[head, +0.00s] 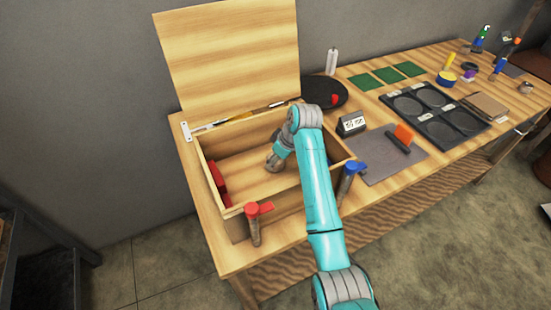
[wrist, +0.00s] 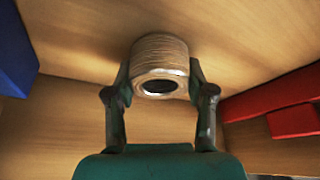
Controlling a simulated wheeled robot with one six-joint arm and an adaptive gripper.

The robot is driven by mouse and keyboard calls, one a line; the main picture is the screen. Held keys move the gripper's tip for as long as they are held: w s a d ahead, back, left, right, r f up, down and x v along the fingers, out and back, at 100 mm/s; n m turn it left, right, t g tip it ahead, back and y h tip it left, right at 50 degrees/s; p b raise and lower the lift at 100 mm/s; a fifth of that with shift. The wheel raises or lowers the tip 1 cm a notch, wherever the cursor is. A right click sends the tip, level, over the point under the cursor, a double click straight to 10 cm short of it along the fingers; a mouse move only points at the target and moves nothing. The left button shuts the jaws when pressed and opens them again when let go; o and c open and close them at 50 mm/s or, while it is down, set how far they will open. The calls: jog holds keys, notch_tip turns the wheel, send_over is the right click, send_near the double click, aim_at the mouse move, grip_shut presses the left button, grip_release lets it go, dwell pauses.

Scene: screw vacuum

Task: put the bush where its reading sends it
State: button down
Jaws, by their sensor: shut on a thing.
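The bush (wrist: 160,62) is a short pale metal ring with a dark bore, seen in the wrist view. My gripper (wrist: 159,80) is shut on its sides, with one finger on each side. Bare wood lies just beyond the bush; I cannot tell whether they touch. In the head view my arm reaches into the open wooden box (head: 242,150), and the bush is hidden there. A small display (head: 352,122) stands right of the box; its digits are too small to read. A black tray (head: 462,139) with several round recesses and small labels lies further right.
Red blocks (head: 217,178) lie along the box's left side; red (head: 254,212) and blue (head: 352,169) clamps stand at its front. A grey mat (head: 378,168) with an orange-and-black tool, a dark round dish (head: 322,92) and green squares (head: 386,75) lie to the right.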

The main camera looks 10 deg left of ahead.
jog(key=shift+c, duration=2)
grip_release()
jog(key=v, duration=1.2)
